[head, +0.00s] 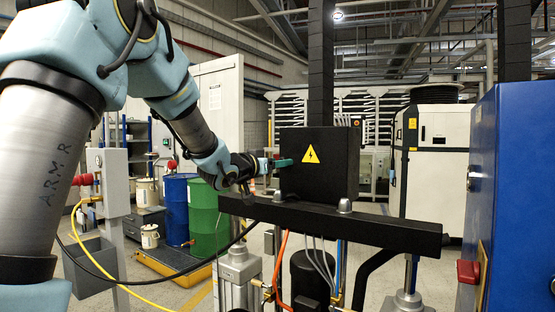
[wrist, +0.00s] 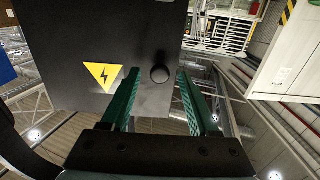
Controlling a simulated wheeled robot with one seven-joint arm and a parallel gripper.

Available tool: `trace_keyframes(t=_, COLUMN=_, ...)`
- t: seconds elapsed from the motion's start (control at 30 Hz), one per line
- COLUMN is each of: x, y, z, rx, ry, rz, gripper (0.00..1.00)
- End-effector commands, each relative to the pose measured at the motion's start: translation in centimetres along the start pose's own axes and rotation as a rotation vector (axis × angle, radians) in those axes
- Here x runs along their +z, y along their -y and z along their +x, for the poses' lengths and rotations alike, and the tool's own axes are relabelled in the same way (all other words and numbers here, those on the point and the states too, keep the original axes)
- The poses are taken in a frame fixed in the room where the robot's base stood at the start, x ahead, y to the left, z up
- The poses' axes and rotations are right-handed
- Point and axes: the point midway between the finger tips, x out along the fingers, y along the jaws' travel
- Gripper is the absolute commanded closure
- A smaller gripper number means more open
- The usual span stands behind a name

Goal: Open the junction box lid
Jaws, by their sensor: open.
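The junction box (head: 340,170) is a black box with a yellow lightning-bolt warning triangle (head: 312,154) on its front lid. The lid looks shut. In the wrist view the lid (wrist: 75,35) fills the upper middle, and a round black knob (wrist: 159,74) sits near its edge. My gripper (head: 284,163) is open at the left part of the lid. In the wrist view its green fingers (wrist: 158,78) stand on either side of the knob, with gaps on both sides. The knob is hidden by my gripper in the head view. I cannot tell how far the fingertips reach past it.
The box stands on a black horizontal beam (head: 400,232), with a dark post behind it. A blue cabinet (head: 520,170) stands close at the right. Hoses and a black motor (head: 309,280) are below the beam. Blue and green drums (head: 207,220) stand behind at the left.

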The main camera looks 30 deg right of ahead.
Motion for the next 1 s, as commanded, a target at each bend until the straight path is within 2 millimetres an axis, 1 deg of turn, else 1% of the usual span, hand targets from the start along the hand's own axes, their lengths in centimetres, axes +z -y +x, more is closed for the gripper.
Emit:
trace_keyframes(t=0.1, x=-0.02, y=0.01, z=0.31, rx=0.0, ry=0.0, rz=0.001, gripper=0.39)
trace_keyframes(t=0.3, x=0.02, y=0.02, z=0.3, rx=-0.001, ry=0.0, rz=0.001, gripper=0.39)
trace_keyframes(t=0.37, x=0.02, y=0.03, z=0.29, rx=-0.001, ry=0.0, rz=0.001, gripper=0.44)
trace_keyframes(t=0.83, x=0.02, y=0.03, z=0.27, rx=-0.001, ry=0.0, rz=0.0, gripper=0.97)
trace_keyframes(t=0.87, x=0.02, y=0.03, z=0.27, rx=-0.001, ry=0.0, rz=0.0, gripper=1.0)
trace_keyframes(t=1.0, x=0.02, y=0.03, z=0.27, rx=-0.001, ry=0.0, rz=0.0, gripper=1.0)
